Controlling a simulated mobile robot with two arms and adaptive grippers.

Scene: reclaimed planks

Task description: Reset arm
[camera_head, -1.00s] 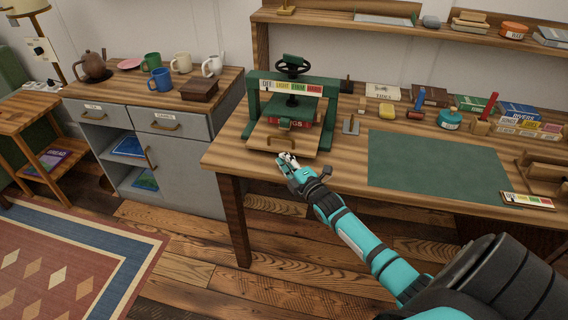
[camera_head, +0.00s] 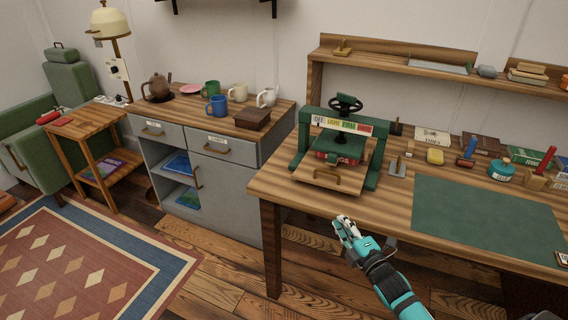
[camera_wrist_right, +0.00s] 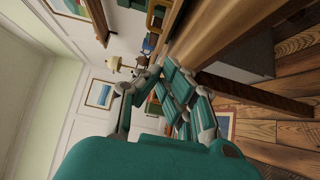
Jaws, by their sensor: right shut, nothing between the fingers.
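My right gripper (camera_head: 346,226) is in the lower middle of the head view, on a teal and black arm that comes in from the bottom right. It is shut and empty, just off the front edge of the workbench (camera_head: 400,215), below the green press (camera_head: 299,148). In the right wrist view its teal fingers (camera_wrist_right: 172,92) are close together with nothing between them. The bench edge and the plank floor show beyond them. My left gripper is in neither view.
The green press holds a red book (camera_head: 337,158) over a wooden board with a handle. A green mat (camera_head: 485,215) lies to the right. A grey cabinet (camera_head: 222,194) with mugs and a teapot (camera_head: 157,87) stands left. Floor (camera_head: 215,245) in front is clear.

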